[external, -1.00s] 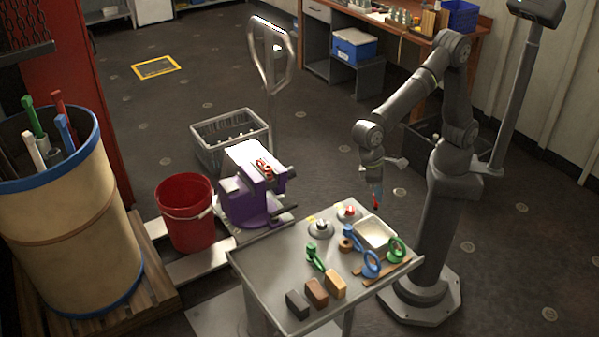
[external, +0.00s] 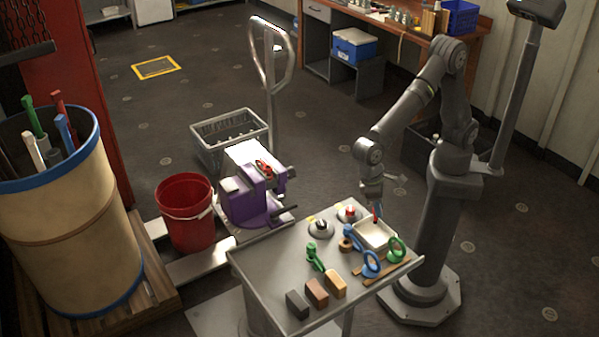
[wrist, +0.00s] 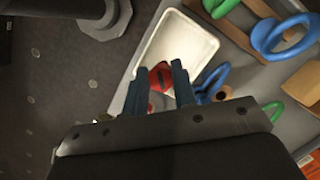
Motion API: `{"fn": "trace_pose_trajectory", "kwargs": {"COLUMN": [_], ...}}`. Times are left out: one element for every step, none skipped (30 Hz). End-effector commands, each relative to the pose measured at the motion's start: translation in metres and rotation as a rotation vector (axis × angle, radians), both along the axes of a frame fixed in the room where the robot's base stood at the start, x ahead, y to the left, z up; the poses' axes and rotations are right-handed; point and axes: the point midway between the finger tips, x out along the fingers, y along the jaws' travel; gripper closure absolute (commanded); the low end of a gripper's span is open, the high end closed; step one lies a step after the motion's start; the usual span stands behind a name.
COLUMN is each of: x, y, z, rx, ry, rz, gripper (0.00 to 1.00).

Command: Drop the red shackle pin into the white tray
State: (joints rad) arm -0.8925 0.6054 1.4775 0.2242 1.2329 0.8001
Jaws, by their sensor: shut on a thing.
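My gripper (external: 375,209) is low over the back edge of the white tray (external: 372,238), at the right back of the grey metal table. It is shut on the red shackle pin (external: 377,217), which hangs below the fingers. In the wrist view the red pin (wrist: 160,77) shows between the two blue-grey fingers (wrist: 162,88), in front of the tray (wrist: 172,32). The tray looks empty where I can see into it. The pin's lower end is hard to make out.
Green (external: 395,247) and blue (external: 371,263) shackles stand on a wooden strip beside the tray. Several blocks (external: 317,292) line the table's front. Two round knobbed pieces (external: 320,226) sit left of the tray.

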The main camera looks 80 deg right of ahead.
Motion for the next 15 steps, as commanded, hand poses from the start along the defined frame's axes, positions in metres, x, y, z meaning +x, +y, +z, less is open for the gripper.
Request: {"fn": "trace_pose_trajectory", "kwargs": {"x": [0.0001, 0.0001, 0.0001, 0.0001, 0.0001, 0.0001, 0.0001, 0.0001, 0.0001, 0.0001, 0.0000, 0.0001, 0.0002, 0.0006, 0.0013], "y": [0.0000, 0.0000, 0.0000, 0.0000, 0.0000, 0.0000, 0.0000, 0.0000, 0.0000, 0.0000, -0.0001, 0.0000, 0.0000, 0.0000, 0.0001], "z": [0.0002, 0.0002, 0.0002, 0.0002, 0.0002, 0.0002, 0.0002, 0.0002, 0.0002, 0.0002, 0.0001, 0.0003, 0.0008, 0.0017, 0.0038], "rx": [0.000, 0.000, 0.000, 0.000, 0.000, 0.000, 0.000, 0.000, 0.000, 0.000, 0.000, 0.000, 0.000, 0.000, 0.001], "ry": [0.000, 0.000, 0.000, 0.000, 0.000, 0.000, 0.000, 0.000, 0.000, 0.000, 0.000, 0.000, 0.000, 0.000, -0.001], "rz": [0.000, 0.000, 0.000, 0.000, 0.000, 0.000, 0.000, 0.000, 0.000, 0.000, 0.000, 0.000, 0.000, 0.000, 0.000], "gripper": [0.71, 0.66, 0.58, 0.52, 0.50, 0.50, 0.50, 0.50, 0.50, 0.50, 0.50, 0.50, 0.50, 0.50, 0.50]}}
